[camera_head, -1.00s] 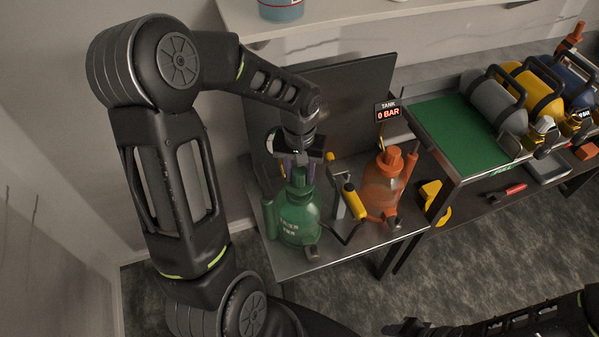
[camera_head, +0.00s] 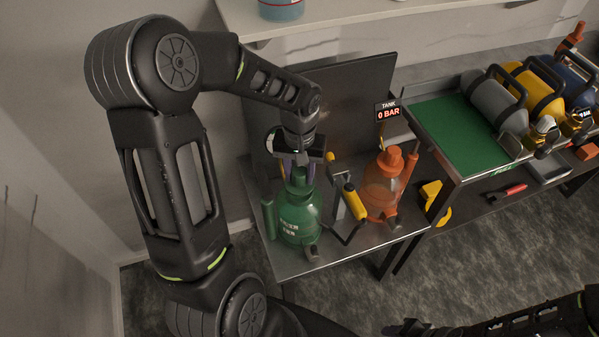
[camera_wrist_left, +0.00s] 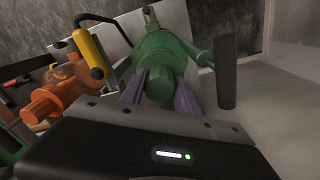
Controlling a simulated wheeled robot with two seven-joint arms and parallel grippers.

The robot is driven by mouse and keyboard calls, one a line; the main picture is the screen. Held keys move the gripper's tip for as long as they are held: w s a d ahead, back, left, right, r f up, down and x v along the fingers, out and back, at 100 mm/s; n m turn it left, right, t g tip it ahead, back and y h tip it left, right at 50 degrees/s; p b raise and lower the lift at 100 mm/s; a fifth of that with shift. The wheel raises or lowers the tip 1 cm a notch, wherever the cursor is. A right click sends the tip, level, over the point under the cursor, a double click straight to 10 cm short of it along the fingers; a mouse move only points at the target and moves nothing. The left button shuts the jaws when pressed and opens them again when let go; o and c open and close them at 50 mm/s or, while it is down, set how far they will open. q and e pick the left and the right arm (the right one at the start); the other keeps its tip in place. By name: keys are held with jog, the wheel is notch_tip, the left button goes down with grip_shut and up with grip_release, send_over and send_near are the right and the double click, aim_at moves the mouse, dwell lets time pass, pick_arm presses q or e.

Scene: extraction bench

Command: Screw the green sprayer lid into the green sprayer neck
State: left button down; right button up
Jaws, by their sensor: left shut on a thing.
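The green sprayer (camera_head: 299,218) stands upright on the small metal table, with pale lettering on its front. The green sprayer lid (camera_head: 299,178) is at the top of its neck. My left gripper (camera_head: 299,170) points down from above and is shut on the lid. In the left wrist view, the purple fingers flank the round green lid (camera_wrist_left: 154,84), with the green sprayer body (camera_wrist_left: 165,48) behind it. The lid and fingers hide the neck, so I cannot tell how deep the lid sits. My right gripper (camera_head: 405,328) shows only partly at the bottom edge, and its jaws are unclear.
An orange sprayer (camera_head: 382,192) stands to the right on the metal table (camera_head: 290,266). A yellow-handled tool (camera_head: 354,201) is between the two sprayers. A dark panel (camera_head: 345,105) rises behind. A display (camera_head: 388,112) reads 0 BAR. Tanks lie on the bench at right.

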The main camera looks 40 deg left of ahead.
aim_at(299, 171)
pick_arm(q)
jog(key=shift+f+b, duration=1.1)
jog(key=shift+f, duration=0.25)
jog(key=shift+r, duration=0.1)
jog(key=m+p, duration=0.1)
jog(key=m, duration=0.3)
jog(key=shift+r+m+p, duration=0.1)
jog(key=shift+m+p, duration=0.2)
jog(key=shift+p, duration=0.05)
jog(key=m+p, duration=0.1)
jog(key=m, duration=0.2)
jog(key=shift+m, duration=0.8)
jog(key=c, duration=0.8)
grip_release()
jog(key=shift+r, duration=3.75)
